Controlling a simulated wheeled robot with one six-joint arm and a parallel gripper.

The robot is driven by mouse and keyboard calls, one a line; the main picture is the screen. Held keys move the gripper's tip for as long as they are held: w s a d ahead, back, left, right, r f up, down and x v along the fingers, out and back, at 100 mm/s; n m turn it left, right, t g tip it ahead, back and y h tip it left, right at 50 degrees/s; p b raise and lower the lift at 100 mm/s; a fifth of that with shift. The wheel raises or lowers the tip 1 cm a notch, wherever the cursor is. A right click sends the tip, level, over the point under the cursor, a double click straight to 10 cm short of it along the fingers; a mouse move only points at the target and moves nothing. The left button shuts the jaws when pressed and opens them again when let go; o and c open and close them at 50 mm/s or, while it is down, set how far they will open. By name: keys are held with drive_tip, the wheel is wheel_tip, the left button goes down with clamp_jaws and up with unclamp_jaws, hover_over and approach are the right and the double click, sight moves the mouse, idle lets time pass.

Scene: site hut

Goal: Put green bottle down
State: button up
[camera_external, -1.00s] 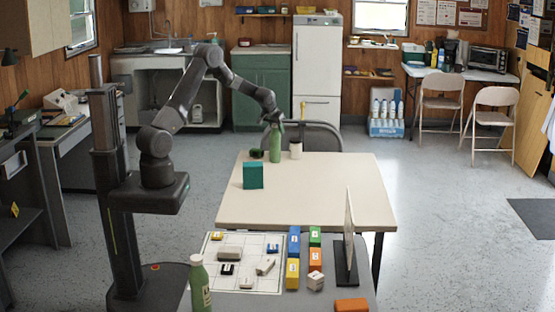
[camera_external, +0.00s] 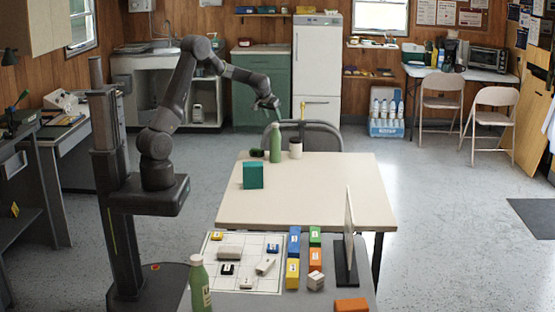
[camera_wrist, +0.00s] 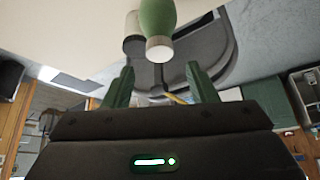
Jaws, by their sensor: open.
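A green bottle (camera_external: 275,143) with a pale cap stands upright near the far edge of the cream table (camera_external: 320,200). My gripper (camera_external: 268,103) is above the bottle, apart from it and empty. In the wrist view my gripper (camera_wrist: 159,90) shows its two green fingers spread apart, and the green bottle (camera_wrist: 157,18) with its pale cap is beyond the tips, between them. Another green bottle (camera_external: 200,285) stands on the near grey table at the lower left.
A white cup or jar (camera_external: 296,150) is just right of the bottle, and a small dark green object (camera_external: 257,153) is just left. A teal box (camera_external: 253,175) stands nearer. A grey chair (camera_external: 322,136) is behind the table. The table's right half is clear.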

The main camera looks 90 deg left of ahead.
drive_tip(key=v, duration=0.3)
drive_tip(key=shift+r, duration=0.15)
